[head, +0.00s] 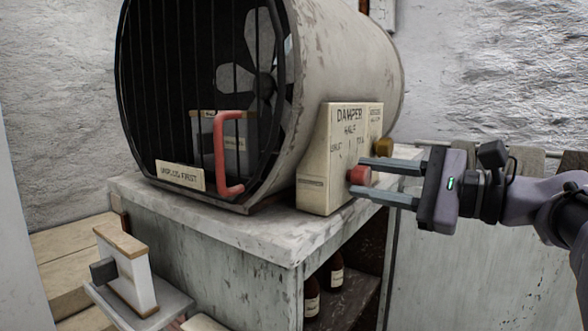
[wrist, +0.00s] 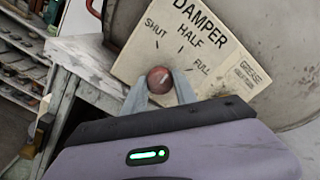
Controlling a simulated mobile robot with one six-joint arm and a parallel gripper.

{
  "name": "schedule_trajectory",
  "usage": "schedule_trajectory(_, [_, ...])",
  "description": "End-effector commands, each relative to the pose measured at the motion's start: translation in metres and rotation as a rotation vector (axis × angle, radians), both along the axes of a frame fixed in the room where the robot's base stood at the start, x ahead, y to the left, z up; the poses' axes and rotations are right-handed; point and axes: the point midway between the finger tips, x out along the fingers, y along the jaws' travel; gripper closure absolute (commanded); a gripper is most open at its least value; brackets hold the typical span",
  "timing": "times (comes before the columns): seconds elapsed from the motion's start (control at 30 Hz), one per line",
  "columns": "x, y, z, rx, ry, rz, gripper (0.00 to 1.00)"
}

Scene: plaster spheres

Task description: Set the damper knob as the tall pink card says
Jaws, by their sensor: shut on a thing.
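The damper box (head: 338,140) is a cream panel on the cabinet top, beside the big drum. In the wrist view the damper panel (wrist: 222,75) reads DAMPER, with SHUT, HALF and FULL marked in an arc from left to right. The red damper knob (head: 360,176) is on its lower front. My gripper (head: 358,175) reaches in from the right, its two fingers shut on the knob. The knob (wrist: 159,79) shows between the fingertips in the wrist view; a small pale mark is on it, its direction hard to read. I see no tall pink card in either view.
A brass-coloured knob (head: 384,147) sits just above my upper finger. A barred drum (head: 345,55) with a fan and red handle (head: 229,150) stands on the cabinet (head: 215,232). Brown bottles (head: 336,272) are inside below. A small white block (head: 127,270) stands lower left.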

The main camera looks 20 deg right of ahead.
Motion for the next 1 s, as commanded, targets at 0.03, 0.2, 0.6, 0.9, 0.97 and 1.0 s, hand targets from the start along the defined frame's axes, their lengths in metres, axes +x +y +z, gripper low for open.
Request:
schedule_trajectory(0.03, [0.0000,0.0000,0.0014,0.014,0.011,0.000,1.00])
schedule_trajectory(0.2, [0.0000,0.0000,0.0008,0.054,0.042,0.000,1.00])
schedule_trajectory(0.6, [0.0000,0.0000,0.0000,0.072,0.056,0.000,1.00])
schedule_trajectory(0.9, [0.0000,0.0000,0.0000,0.072,0.056,0.000,0.44])
schedule_trajectory(0.97, [0.0000,0.0000,0.0000,0.072,0.056,0.000,0.44])
schedule_trajectory(1.0, [0.0000,0.0000,0.0000,0.072,0.056,0.000,0.44])
